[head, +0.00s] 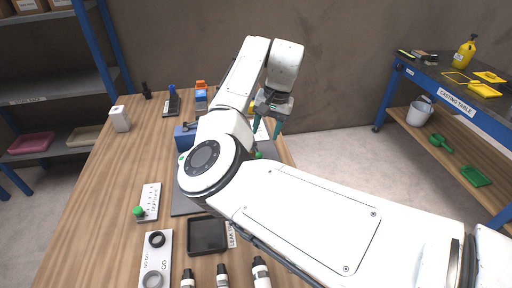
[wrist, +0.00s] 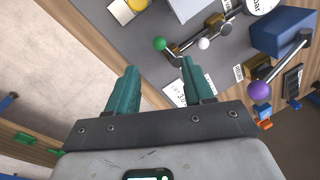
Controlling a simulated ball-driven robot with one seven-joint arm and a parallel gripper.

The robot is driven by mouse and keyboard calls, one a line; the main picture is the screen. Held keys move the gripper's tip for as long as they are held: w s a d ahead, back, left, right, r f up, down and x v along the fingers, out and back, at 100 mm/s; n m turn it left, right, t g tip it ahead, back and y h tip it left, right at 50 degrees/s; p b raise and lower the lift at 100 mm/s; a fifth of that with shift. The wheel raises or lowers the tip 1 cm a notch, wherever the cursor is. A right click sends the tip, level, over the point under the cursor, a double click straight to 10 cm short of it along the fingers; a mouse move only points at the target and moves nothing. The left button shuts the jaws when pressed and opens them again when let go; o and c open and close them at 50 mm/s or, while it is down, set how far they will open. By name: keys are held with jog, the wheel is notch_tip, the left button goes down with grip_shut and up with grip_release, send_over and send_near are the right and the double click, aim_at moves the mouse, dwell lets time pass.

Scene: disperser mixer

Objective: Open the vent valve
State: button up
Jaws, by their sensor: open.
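Several ball-ended levers show in the wrist view; I cannot tell which is the vent valve. One has a green ball (wrist: 160,43), with a white ball (wrist: 204,43) beside it on a brass-coloured fitting. A purple ball (wrist: 260,90) ends a metal lever near a blue block (wrist: 284,33). My gripper (wrist: 158,66) is open and empty, its teal fingers apart, with the green ball just beyond the right fingertip. In the head view my gripper (head: 268,131) hangs over the bench's right side; my arm hides much of the equipment below. A white label (wrist: 177,97) is partly covered by a finger.
The wooden bench (head: 90,215) holds a green-knobbed plate (head: 150,200), a dark tray (head: 208,236), a plate with rings (head: 157,262) and small bottles in front. The casting table (head: 440,92) stands at right, shelving (head: 65,85) at left. Open floor lies between bench and casting table.

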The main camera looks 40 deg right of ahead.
aim_at(260, 153)
jog(key=f, duration=0.3)
jog(key=w+f, duration=0.1)
jog(key=f, duration=0.2)
jog(key=a+f, duration=0.1)
jog(key=f, duration=0.2)
jog(key=shift+w+p, duration=0.25)
jog(key=shift+p, duration=0.1)
grip_shut()
